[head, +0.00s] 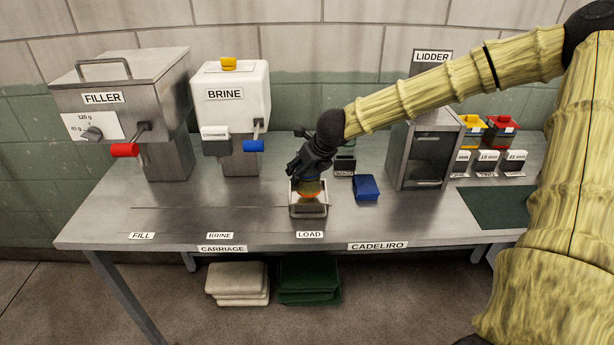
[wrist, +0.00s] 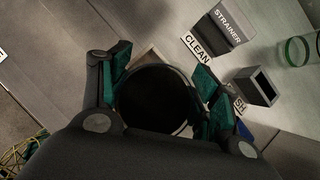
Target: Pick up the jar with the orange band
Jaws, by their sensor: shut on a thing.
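The jar with the orange band (head: 309,190) shows below my gripper (head: 308,178) at the LOAD position, with its orange part just visible. It is in or just over a small metal carriage holder (head: 309,212); I cannot tell whether its base touches. My gripper comes from above and is shut on the jar. In the wrist view, the jar's dark round top (wrist: 155,98) lies between the two teal-padded fingers of my gripper (wrist: 160,90). Most of the jar's side is hidden by the gripper and the holder.
A blue block (head: 366,187) lies right of the holder, near the lidder (head: 421,150). The filler (head: 125,110) and brine dispenser (head: 230,100) stand at the left. A glass (wrist: 296,50) and a strainer label (wrist: 228,24) show in the wrist view. The front left bench is clear.

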